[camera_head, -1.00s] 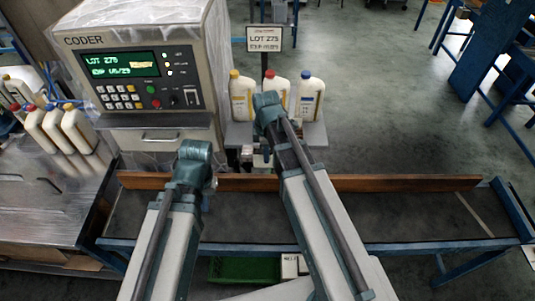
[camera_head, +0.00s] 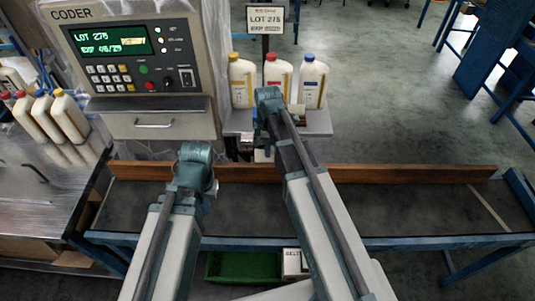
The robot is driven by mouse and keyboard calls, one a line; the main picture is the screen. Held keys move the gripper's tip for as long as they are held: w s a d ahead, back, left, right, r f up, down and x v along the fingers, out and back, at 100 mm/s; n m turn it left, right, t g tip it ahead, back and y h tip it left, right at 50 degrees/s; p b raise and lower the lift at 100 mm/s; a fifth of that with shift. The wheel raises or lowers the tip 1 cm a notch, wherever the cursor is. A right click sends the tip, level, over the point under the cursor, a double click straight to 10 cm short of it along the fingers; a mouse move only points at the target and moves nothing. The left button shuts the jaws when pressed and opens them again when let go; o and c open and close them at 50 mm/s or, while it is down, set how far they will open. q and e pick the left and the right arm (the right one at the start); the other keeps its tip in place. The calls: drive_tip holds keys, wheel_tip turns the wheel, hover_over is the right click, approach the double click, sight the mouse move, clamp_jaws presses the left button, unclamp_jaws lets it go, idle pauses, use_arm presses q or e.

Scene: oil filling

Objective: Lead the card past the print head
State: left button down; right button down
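The coder (camera_head: 125,75) stands at the back left with a lit green display (camera_head: 112,41), a keypad and buttons. My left arm ends near the front edge of the coder, over the belt (camera_head: 245,207); its gripper (camera_head: 211,187) is mostly hidden behind the arm. My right arm reaches further, in front of the bottles; its gripper (camera_head: 262,142) is largely hidden behind its own links. A small white patch (camera_head: 262,155) shows beside the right gripper, too small to tell whether it is the card. I cannot make out the print head clearly.
Bottles with yellow (camera_head: 242,82), red (camera_head: 277,82) and blue (camera_head: 313,82) caps stand on a shelf behind my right arm. A lot sign (camera_head: 265,20) rises behind them. A brown rail (camera_head: 400,174) runs along the belt. A green bin (camera_head: 243,266) sits below.

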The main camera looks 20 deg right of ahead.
drive_tip(key=shift+w+d+f, duration=0.15)
drive_tip(key=shift+w+f, duration=0.3)
drive_tip(key=shift+w, duration=0.15)
drive_tip(key=shift+w+a, duration=0.25)
drive_tip(key=shift+a, duration=0.65)
drive_tip(key=shift+w+a, duration=0.25)
drive_tip(key=shift+a, duration=0.65)
drive_tip(key=shift+a, duration=0.1)
drive_tip(key=shift+w+a, duration=0.3)
drive_tip(key=shift+a, duration=0.6)
drive_tip(key=shift+w+a, duration=0.25)
drive_tip(key=shift+a, duration=0.6)
drive_tip(key=shift+a, duration=0.1)
drive_tip(key=shift+w+a, duration=0.25)
drive_tip(key=shift+a, duration=0.6)
drive_tip(key=shift+w+a, duration=0.25)
drive_tip(key=shift+a, duration=0.6)
